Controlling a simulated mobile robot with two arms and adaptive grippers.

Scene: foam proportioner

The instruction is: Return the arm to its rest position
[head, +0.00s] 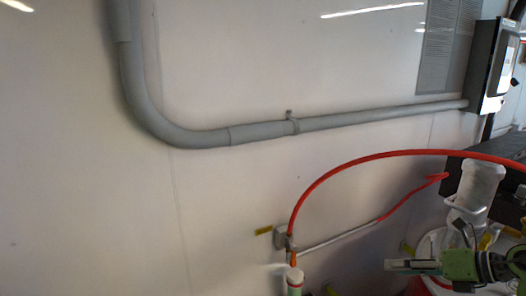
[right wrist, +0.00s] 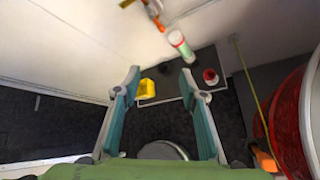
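My right gripper (head: 412,265) is at the lower right of the head view, its fingers pointing left. In the right wrist view the gripper (right wrist: 160,76) has its two teal fingers spread apart, with nothing between them. It is open and empty, in the air away from the white wall. My right arm runs out of the head view at the right edge. My left gripper and left arm are not in view.
A red hose (head: 365,157) arches above my right gripper. A grey pipe (head: 350,120) runs along the wall. The right wrist view shows a white-and-green cylinder (right wrist: 181,44), a yellow object (right wrist: 147,89) and a large red reel (right wrist: 290,120) at right.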

